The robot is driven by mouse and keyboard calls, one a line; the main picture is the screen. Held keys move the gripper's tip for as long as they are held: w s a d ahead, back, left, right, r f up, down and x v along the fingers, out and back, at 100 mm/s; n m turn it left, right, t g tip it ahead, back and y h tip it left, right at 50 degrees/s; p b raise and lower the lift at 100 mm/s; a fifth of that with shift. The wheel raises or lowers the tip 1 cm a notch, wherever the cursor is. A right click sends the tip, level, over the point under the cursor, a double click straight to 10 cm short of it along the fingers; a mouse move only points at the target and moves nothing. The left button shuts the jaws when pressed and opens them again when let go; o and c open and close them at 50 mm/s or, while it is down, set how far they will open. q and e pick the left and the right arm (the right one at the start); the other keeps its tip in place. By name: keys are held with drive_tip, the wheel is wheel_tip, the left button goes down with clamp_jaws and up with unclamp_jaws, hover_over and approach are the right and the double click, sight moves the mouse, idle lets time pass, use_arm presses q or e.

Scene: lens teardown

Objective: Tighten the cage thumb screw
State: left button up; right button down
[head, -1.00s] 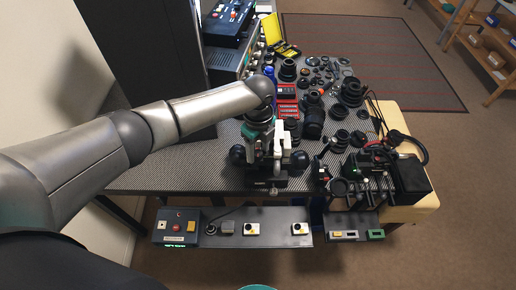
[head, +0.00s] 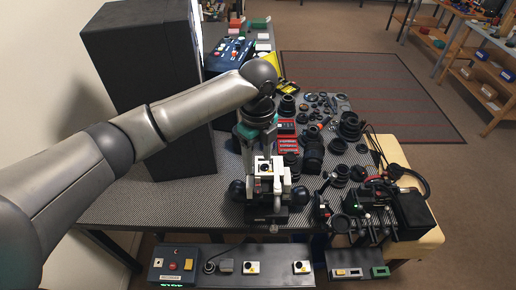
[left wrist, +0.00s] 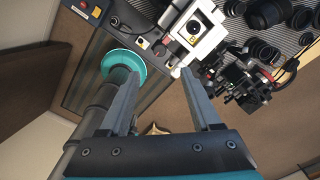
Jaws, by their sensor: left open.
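A white cage block (head: 264,168) with a dark round opening stands on a black stand with black knobs at the table's front edge. It also shows in the left wrist view (left wrist: 194,34), beyond my fingertips. I cannot make out its thumb screw for certain; a small pale part (left wrist: 176,72) sits at the block's lower corner, near the right-hand finger. My left gripper (head: 257,146) is just behind and above the block in the head view. In the left wrist view its two fingers (left wrist: 158,74) are wide apart with nothing between them. My right gripper is in neither view.
Lens parts (head: 310,150) and red trays (head: 288,144) crowd the table to the right. A dark clamp rig (head: 365,205) stands at the front right. A control panel (head: 235,266) lies below the table's front edge. The table's front left (head: 150,195) is clear.

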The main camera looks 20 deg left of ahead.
use_arm(q)
drive_tip(key=shift+r, duration=1.55)
drive_tip(key=shift+f, duration=0.1)
